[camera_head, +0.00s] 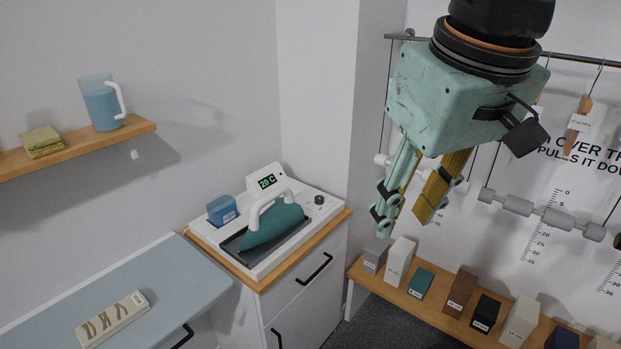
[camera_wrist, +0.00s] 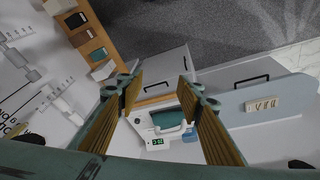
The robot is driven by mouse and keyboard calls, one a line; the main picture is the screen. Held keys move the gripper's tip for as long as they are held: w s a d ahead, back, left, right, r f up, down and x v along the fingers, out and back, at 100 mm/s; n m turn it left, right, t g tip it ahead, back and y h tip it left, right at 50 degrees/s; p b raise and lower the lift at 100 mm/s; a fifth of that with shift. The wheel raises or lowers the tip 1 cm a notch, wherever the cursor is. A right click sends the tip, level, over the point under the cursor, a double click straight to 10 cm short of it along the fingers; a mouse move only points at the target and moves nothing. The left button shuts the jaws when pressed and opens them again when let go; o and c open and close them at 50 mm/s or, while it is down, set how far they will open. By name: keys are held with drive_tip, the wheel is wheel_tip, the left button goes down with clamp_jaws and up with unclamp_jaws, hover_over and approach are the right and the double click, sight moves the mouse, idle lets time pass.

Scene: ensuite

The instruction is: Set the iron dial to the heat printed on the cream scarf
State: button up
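A teal iron (camera_head: 275,228) with a white handle rests on a white station (camera_head: 322,218) on the cabinet; it also shows in the wrist view (camera_wrist: 168,119). A small black dial (camera_head: 319,199) sits at the station's right back corner. The green display (camera_head: 267,181) reads 20 C. My gripper (camera_head: 407,214) is open and empty, in the air to the right of the dial and apart from it. In the wrist view, my gripper (camera_wrist: 158,84) has its fingers spread, with the station beyond them. I cannot make out a cream scarf or its printing.
A rail (camera_head: 570,57) with hanging tagged items and grey rollers is behind my gripper. A low wooden shelf (camera_head: 395,300) holds several labelled blocks. A wall shelf (camera_head: 75,152) holds a blue jug (camera_head: 101,104) and folded cloth (camera_head: 41,141). A blue-grey board (camera_head: 165,275) bears a cream slab (camera_head: 112,318).

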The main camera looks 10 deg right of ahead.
drive_tip(key=w+r+n+g+p, duration=0.1)
drive_tip(key=w+r+n+p, duration=0.25)
drive_tip(key=w, duration=1.35)
drive_tip(key=n+g+p, duration=0.2)
drive_tip(key=n+p, duration=0.8)
drive_tip(key=p, duration=0.3)
hover_over(319, 197)
wheel_tip(319, 197, down, 25)
drive_tip(key=shift+s+f, duration=0.1)
drive_tip(key=shift+f, duration=0.1)
drive_tip(key=shift+f, duration=0.1)
drive_tip(key=shift+f+p, duration=0.8)
drive_tip(key=shift+f, duration=6)
drive_tip(key=shift+c, duration=0.4)
